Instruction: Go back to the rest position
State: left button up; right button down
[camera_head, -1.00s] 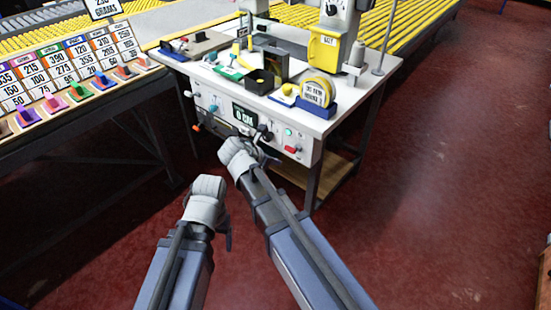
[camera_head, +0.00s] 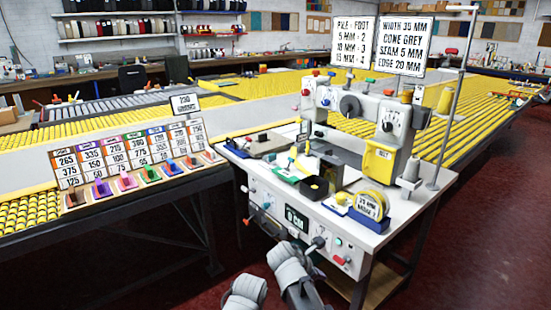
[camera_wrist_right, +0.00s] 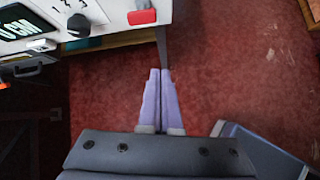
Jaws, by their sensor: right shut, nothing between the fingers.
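My right gripper (camera_head: 292,262) is at the bottom of the head view, in front of the machine bench's control panel. In the right wrist view its two pale fingers (camera_wrist_right: 160,74) lie together with nothing between them, over the red floor and below the panel's edge. They look apart from the panel. My left gripper (camera_head: 245,291) is at the bottom edge of the head view, left of the right one. Its fingers are hidden, so its jaw state does not show.
The white machine bench (camera_head: 398,212) stands close ahead; its panel has a black knob (camera_wrist_right: 78,25) and a red switch (camera_wrist_right: 142,17). A label board (camera_head: 125,160) with colored clips stands on the left table. Red floor (camera_head: 480,240) is clear at right.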

jog(key=s+d+f+m+g+y, duration=0.1)
jog(key=s+f+m+g+y, duration=0.15)
jog(key=s+m, duration=0.6)
jog(key=s+d+f+m+g+y, duration=0.1)
jog(key=s+f+m+g+y, duration=0.2)
jog(key=m, duration=1.1)
jog(key=s+a+r+n+p, duration=0.2)
jog(key=a+r+p, duration=0.4)
jog(key=r+p, duration=0.3)
jog(key=s+a+r+n+p, duration=0.1)
jog(key=s+a+r+p, duration=0.3)
jog(key=r+p, duration=0.6)
jog(key=shift+s+a+n, duration=0.35)
jog(key=shift+s+a, duration=0.05)
jog(key=shift+a, duration=0.45)
